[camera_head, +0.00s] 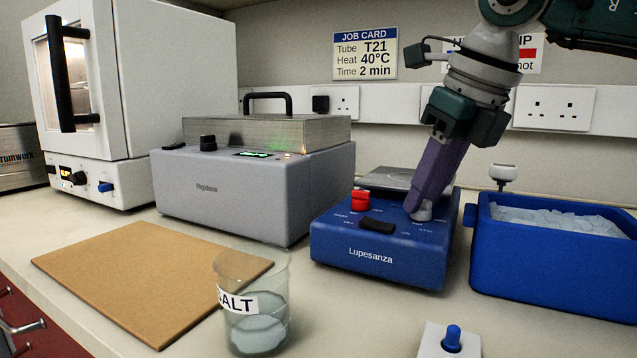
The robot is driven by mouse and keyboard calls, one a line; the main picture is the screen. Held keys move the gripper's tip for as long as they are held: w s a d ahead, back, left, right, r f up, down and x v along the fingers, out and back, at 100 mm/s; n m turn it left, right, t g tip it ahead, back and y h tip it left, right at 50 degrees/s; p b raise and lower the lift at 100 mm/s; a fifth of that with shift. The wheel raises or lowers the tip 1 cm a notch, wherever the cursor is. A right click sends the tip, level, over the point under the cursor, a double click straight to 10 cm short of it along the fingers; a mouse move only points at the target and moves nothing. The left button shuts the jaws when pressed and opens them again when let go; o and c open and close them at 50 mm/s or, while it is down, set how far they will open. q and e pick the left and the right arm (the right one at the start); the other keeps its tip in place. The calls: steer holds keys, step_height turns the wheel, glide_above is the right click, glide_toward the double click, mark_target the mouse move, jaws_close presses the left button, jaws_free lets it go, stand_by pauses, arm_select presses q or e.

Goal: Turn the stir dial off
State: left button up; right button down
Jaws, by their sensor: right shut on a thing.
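A blue stirrer unit marked "Lupesanza" (371,256) stands on the bench, with a grey plate (390,178) on top at the back. Its sloped front carries a red knob (360,200), a black control (377,225) and a pale grey dial (421,213). My right gripper (424,205) reaches down from the upper right and is shut on the grey dial, covering most of it. The small white print around the controls is too small to read, so the dial's setting cannot be told. My left gripper is not in view.
A blue tub of ice (486,265) stands close to the right. A grey heater unit (220,187) and white oven (187,90) stand left. In front are a brown board (120,280), a salt beaker (274,325) and a small blue-topped box (449,346).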

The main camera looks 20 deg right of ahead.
steer(key=n, duration=0.2)
steer(key=n+y+p, duration=0.1)
steer(key=shift+d+r+n+g+p, duration=0.1)
steer(key=shift+r+n+g+p, duration=0.05)
steer(key=shift+n+g+p, duration=0.2)
steer(key=n, duration=0.2)
steer(key=n+y+p, duration=0.1)
steer(key=shift+w+n+g+y, duration=0.15)
steer(key=shift+n+g+y, duration=0.15)
steer(key=shift+n+g, duration=0.05)
steer(key=shift+n+g+y, duration=0.3)
steer(key=shift+n+g, duration=0.1)
steer(key=shift+n, duration=0.8)
steer(key=shift+w+d+n+g, duration=0.1)
steer(key=shift+n+g, duration=0.5)
steer(key=shift+n, duration=1)
steer(key=c, duration=0.6)
jaws_free()
steer(key=shift+c, duration=0.2)
